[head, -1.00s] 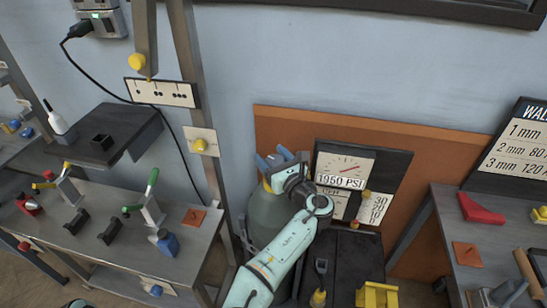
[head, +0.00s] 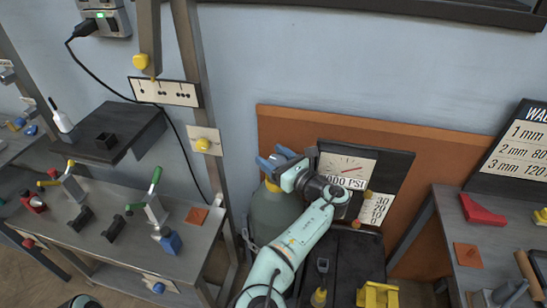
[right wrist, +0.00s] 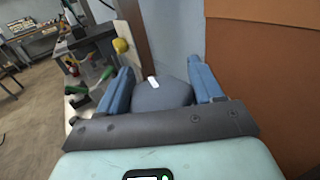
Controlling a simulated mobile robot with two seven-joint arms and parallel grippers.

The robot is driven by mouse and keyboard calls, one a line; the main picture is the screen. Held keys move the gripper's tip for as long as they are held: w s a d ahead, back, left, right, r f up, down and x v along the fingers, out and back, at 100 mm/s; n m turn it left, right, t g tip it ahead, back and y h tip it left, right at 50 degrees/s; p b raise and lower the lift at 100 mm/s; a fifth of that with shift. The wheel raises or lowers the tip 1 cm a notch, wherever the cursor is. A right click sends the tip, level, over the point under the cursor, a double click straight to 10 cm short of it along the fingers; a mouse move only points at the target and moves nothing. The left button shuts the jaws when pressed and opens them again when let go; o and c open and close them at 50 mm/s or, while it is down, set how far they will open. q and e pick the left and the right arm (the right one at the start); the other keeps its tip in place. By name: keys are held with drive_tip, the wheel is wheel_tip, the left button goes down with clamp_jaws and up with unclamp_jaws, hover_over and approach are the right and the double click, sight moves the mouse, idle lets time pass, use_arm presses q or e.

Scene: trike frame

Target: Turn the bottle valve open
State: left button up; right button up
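The gas bottle (head: 272,217) is a grey-green cylinder standing against the orange board. My right gripper (head: 275,163) is at its top, with blue fingers around the valve. In the right wrist view the valve knob (right wrist: 163,97) is dark grey and round with a white mark. It sits between the two fingers (right wrist: 160,85), which appear to press on its sides. The pressure gauge (head: 346,166) right of the bottle has a red needle; its reading ends in "000 PSI", with the first digit hidden by my wrist.
A workbench (head: 185,250) with clamps stands left of the bottle. A dark shelf (head: 125,140) and a metal post (head: 190,90) are nearby. A right-hand table (head: 490,240) holds a red wedge. A yellow block (head: 378,295) is in front.

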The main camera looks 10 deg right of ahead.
drive_tip(key=o, duration=0.3)
wheel_tip(320, 180, up, 11)
drive_tip(key=p, duration=0.2)
use_arm(q)
drive_tip(key=s+d+r+g+p, duration=0.1)
drive_tip(key=s+r+p, duration=0.1)
drive_tip(key=s+r, duration=0.2)
drive_tip(key=shift+d+r+g+h, duration=0.2)
drive_tip(key=shift+d+g+h, duration=0.1)
use_arm(e)
wheel_tip(320, 180, up, 9)
hover_over(273, 156)
use_arm(q)
drive_tip(key=shift+s, duration=0.1)
